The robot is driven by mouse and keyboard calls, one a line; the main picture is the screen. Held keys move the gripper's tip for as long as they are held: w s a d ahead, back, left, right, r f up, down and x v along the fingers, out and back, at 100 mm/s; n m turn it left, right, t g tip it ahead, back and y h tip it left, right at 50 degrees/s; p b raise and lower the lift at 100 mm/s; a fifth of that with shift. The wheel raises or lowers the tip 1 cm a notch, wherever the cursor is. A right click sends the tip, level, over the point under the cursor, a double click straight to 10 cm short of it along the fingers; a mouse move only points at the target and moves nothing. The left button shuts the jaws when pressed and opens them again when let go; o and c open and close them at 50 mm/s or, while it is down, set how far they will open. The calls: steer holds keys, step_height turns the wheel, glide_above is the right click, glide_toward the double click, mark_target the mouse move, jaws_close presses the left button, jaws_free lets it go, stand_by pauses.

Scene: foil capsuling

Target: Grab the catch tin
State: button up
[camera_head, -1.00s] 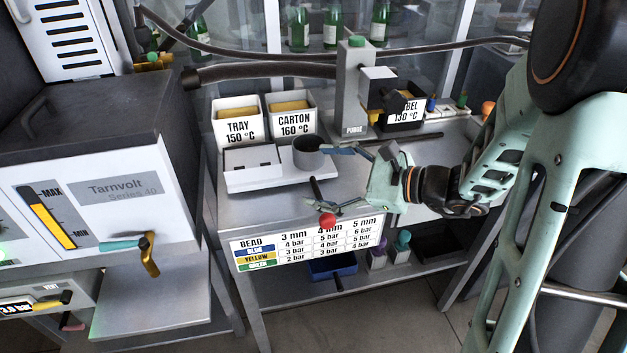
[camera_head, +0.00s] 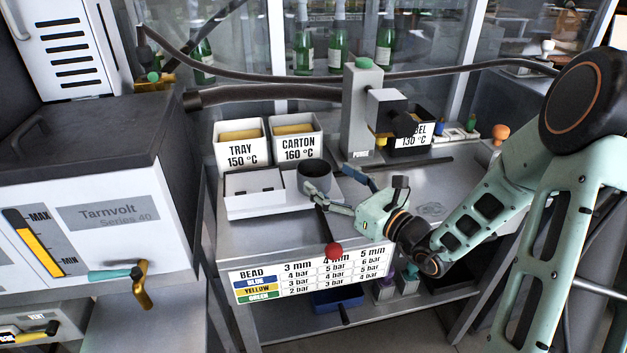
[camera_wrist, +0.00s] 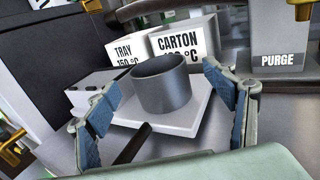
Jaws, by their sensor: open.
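The catch tin (camera_head: 314,177) is a grey, open-topped round cup standing upright on a white platform (camera_head: 254,205) on the metal bench. In the wrist view the tin (camera_wrist: 161,90) stands between and beyond the blue-padded fingers of my gripper (camera_wrist: 168,108). In the head view my gripper (camera_head: 342,191) is just right of the tin, with its fingers spread. The gripper is open and empty. I cannot tell from these views whether a finger touches the tin.
Behind the tin stand the TRAY box (camera_head: 240,143) and CARTON box (camera_head: 292,137). A grey PURGE post (camera_head: 360,110) rises behind and to the right. A dark lever with a red knob (camera_head: 333,251) juts from the bench front.

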mark_target(304, 162)
steer(key=shift+x, duration=3.15)
steer(key=shift+s+a, duration=0.15)
steer(key=shift+s, duration=0.05)
steer(key=shift+c, duration=0.4)
steer(key=shift+r, duration=0.1)
steer(key=c, duration=1.2)
